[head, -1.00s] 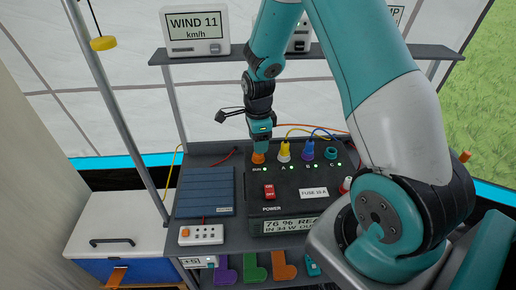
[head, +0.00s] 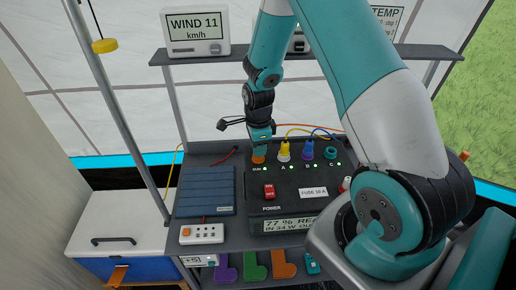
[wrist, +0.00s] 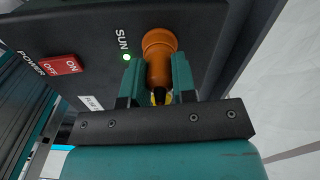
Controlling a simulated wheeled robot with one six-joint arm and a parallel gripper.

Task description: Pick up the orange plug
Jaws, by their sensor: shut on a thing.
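The orange plug (wrist: 159,62) sits at the SUN socket of the black power box (wrist: 85,35), beside a lit green light. In the head view the orange plug (head: 258,157) shows just below my gripper (head: 260,148), at the box's upper left. In the wrist view my gripper (wrist: 157,85) has one finger on each side of the plug's narrower body and is shut on it. The plug's wide orange end is against the box face. I cannot tell whether it is fully seated.
A shelf (head: 215,56) with displays hangs behind my arm. A blue panel (head: 206,190) lies left of the box.

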